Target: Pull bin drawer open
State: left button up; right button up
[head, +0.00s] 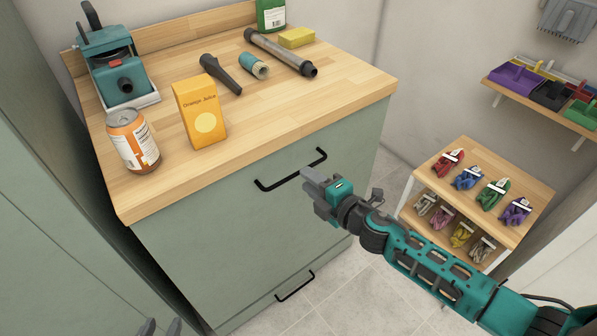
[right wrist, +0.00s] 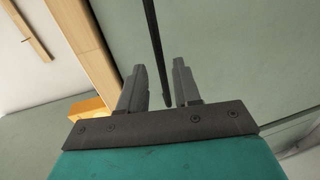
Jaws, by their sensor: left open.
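The green-grey cabinet (head: 240,225) has a large upper drawer front with a black bar handle (head: 278,183). My right gripper (head: 310,182) is at the right part of this handle. In the right wrist view the black handle (right wrist: 155,45) runs between the two fingers of my right gripper (right wrist: 160,85), with gaps on both sides, so it is open around the bar. The drawer front looks flush with the cabinet. A second black handle (head: 295,286) sits low on the cabinet. My left gripper (head: 160,328) shows only its fingertips at the bottom edge, apart and empty.
On the wooden countertop (head: 270,105) stand an orange can (head: 133,141), an orange juice carton (head: 200,112) and a teal appliance (head: 117,75). A small shelf with colored gloves (head: 490,195) stands at right. Tiled floor (head: 350,300) is clear before the cabinet.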

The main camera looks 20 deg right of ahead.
jog(key=shift+x, duration=2.55)
jog(key=shift+c, duration=0.4)
grip_shut()
